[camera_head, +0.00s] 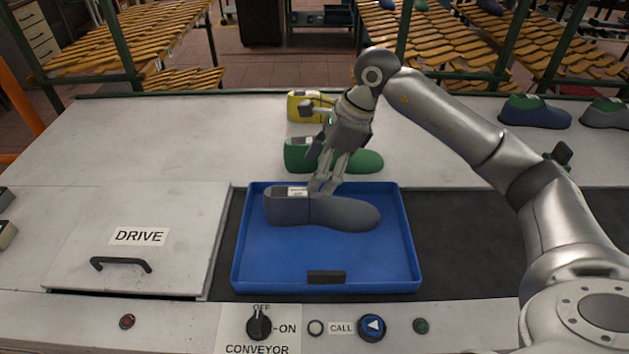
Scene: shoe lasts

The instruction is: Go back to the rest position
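A dark grey shoe last (345,213) lies in the back part of a blue tray (325,265), toe to the right, with a white label on its heel end. My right gripper (324,187) reaches down from the back right, its fingertips at the top of the grey last, close together. I cannot tell whether they touch or grip it. A green shoe last (365,161) stands behind the tray, partly hidden by the gripper. A yellow one (300,107) stands farther back, also partly covered. My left gripper is not in view.
Blue-green and grey-green lasts (535,112) stand at the back right. The tray sits on a dark conveyor belt (460,245). A drive cover (190,220) with a handle lies left. A control panel with knob (258,324) runs along the front. The back left table is clear.

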